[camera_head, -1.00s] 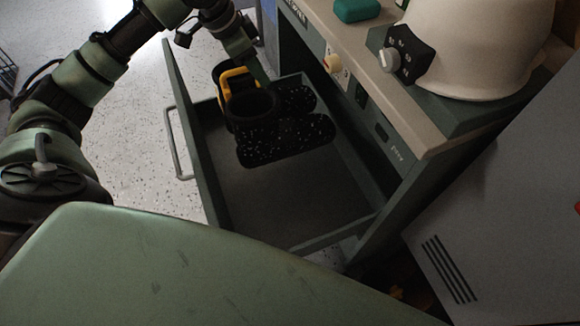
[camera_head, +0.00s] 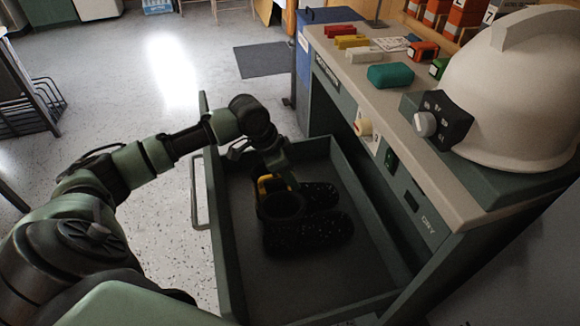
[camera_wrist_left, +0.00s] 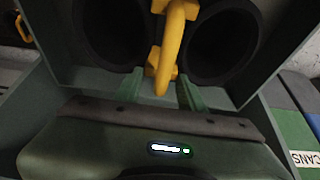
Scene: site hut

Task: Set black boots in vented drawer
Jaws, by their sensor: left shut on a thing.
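The black boots (camera_head: 318,232) are a speckled pair lying with their soles to the right, inside the open grey-green drawer (camera_head: 218,245). A yellow clip (camera_head: 271,185) joins them at their tops; the wrist view shows it between the two dark boot openings (camera_wrist_left: 222,42). My left gripper (camera_head: 274,176) reaches down over the drawer's front wall and is shut on the yellow clip, its green fingers (camera_wrist_left: 160,92) at either side of it. Whether the boots touch the drawer's bottom is hard to tell. My right gripper is out of view.
The drawer's right and near part is bare. The countertop (camera_head: 345,75) overhangs its right side, with a teal block (camera_head: 390,75), a white helmet (camera_head: 515,95) and several small coloured items on top. Speckled floor lies open at left.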

